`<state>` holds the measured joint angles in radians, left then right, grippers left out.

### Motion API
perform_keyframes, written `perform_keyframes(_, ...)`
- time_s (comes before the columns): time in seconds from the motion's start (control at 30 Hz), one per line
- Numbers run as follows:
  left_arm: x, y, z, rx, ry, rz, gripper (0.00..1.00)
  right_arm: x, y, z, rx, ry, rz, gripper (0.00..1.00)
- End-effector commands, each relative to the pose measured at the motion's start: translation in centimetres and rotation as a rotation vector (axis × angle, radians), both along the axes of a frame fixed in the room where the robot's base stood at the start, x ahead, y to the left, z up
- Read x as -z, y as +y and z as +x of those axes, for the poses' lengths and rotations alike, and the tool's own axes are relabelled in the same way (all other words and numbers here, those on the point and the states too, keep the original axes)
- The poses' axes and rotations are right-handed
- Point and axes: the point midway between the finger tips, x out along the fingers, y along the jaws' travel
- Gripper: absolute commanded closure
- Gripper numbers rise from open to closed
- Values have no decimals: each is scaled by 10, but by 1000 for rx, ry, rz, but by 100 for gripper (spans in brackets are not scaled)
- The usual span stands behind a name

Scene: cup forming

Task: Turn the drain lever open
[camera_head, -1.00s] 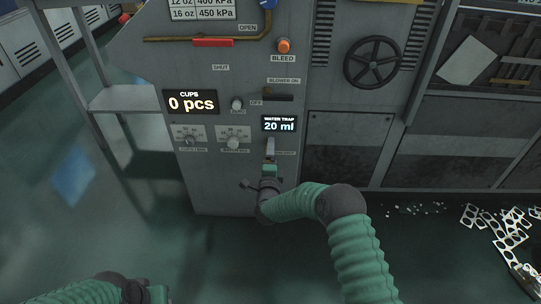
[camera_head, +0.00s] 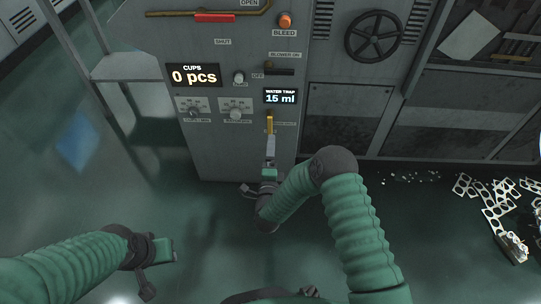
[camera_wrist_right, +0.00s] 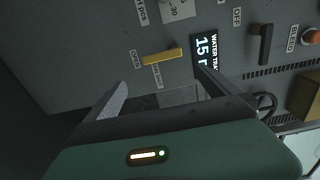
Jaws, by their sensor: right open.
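The yellow drain lever (camera_head: 270,124) is on the grey machine front, below the water trap display (camera_head: 281,96), which reads 15 ml. The lever points downward in the head view. In the right wrist view the lever (camera_wrist_right: 162,56) lies beyond the fingertips, its free end toward a small label (camera_wrist_right: 137,60) that seems to read OPEN. My right gripper (camera_head: 270,143) is just below the lever; the wrist view shows its fingers (camera_wrist_right: 161,86) spread, with nothing between them. My left gripper (camera_head: 166,250) is low at the left, away from the machine; its jaw state is unclear.
A black blower lever (camera_head: 280,71), knobs (camera_head: 236,113) and the cups display (camera_head: 194,75) reading 0 pcs surround the drain area. A handwheel (camera_head: 374,37) is to the right. Perforated scrap (camera_head: 495,205) lies on the floor at right. Floor at left is clear.

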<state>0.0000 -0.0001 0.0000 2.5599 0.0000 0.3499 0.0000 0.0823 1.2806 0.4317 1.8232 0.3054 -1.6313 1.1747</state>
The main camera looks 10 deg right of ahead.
Motion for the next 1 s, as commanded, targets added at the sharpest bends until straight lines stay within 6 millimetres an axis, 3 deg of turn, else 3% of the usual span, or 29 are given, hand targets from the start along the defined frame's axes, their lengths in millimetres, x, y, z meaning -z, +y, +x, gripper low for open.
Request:
perform_keyframes(0.1, -14, 0, 0, 0, 0, 0, 64, -2, 7, -25, -1, 4, 0, 0)
perform_keyframes(0.3, -18, 0, 0, 0, 0, 0, 64, 1, 11, -41, 1, 2, 1, 0)
perform_keyframes(0.77, -17, 0, 0, 0, 0, 0, 64, -1, 13, -38, -11, 12, -10, 0)
perform_keyframes(0.87, -19, 0, 0, 0, 0, 0, 64, -12, 22, -27, -94, 92, -88, 0)
perform_keyframes(1.0, -21, 0, 0, 0, 0, 0, 64, -36, 39, -24, -342, 347, -373, 0)
